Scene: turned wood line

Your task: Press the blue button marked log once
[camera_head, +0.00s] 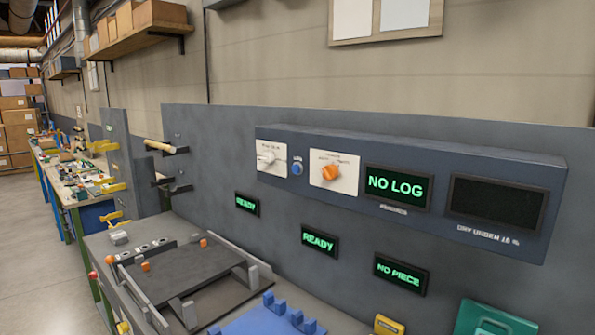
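A small round blue button (297,169) sits on the front of the dark blue control box (349,196), between two pale dial plates. Its label above is too small to read surely. Left of it is a plate with a white knob (266,158); right of it is a plate with an orange knob (331,172). A green-lit display (397,188) on the box reads "NO LOG". Neither of my grippers shows in this view.
Below the box, panel screens read "READY" (247,204), "READY" (319,240) and "NO PIECE" (400,273). A dark fixture plate (185,272), a blue pegged block (268,318) and a green case (492,318) stand on the bench. Space before the button looks clear.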

